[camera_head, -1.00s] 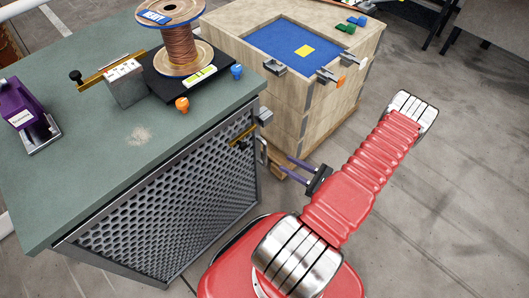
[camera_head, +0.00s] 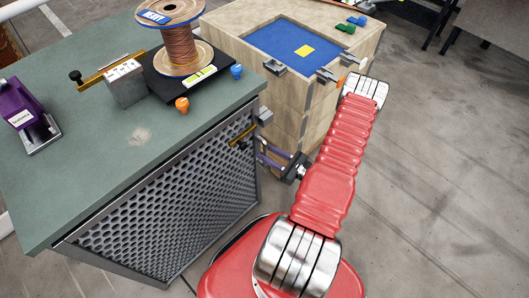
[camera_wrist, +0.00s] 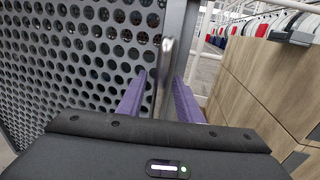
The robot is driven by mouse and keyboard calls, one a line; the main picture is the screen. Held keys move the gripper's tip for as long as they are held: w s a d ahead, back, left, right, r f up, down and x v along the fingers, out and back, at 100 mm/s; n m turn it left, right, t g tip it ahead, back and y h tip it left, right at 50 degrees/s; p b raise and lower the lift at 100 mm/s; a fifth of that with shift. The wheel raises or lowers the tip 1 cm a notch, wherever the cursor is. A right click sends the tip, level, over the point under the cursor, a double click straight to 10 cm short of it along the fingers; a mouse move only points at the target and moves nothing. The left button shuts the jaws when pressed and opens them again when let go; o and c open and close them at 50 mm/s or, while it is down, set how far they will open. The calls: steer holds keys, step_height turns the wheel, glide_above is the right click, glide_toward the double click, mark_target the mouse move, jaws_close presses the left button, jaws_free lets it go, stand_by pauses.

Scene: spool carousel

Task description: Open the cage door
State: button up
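The cage door (camera_head: 170,205) is a dark perforated metal panel in a grey frame below the green worktop; it appears closed. A brass latch bar (camera_head: 242,133) sits near its upper right corner. A vertical metal handle (camera_wrist: 166,65) stands at the door's right edge in the wrist view. My gripper (camera_head: 262,156) is at this edge, its purple fingers pointing at the handle. In the wrist view my gripper (camera_wrist: 160,88) has its fingers apart, one on each side of the handle. Whether either finger touches it is not clear.
The green worktop (camera_head: 80,80) holds a wire spool (camera_head: 181,50) on a black base, a purple tool (camera_head: 27,118) and orange and blue knobs. A wooden cabinet (camera_head: 285,105) with a blue top stands close to the right of the door. The floor in front is clear.

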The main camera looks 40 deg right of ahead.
steer(key=shift+w+a, duration=0.1)
steer(key=shift+w, duration=0.4)
steer(key=shift+c, duration=0.4)
jaws_close()
steer(key=shift+a, duration=0.2)
steer(key=shift+s+d, duration=0.1)
steer(key=shift+s, duration=0.05)
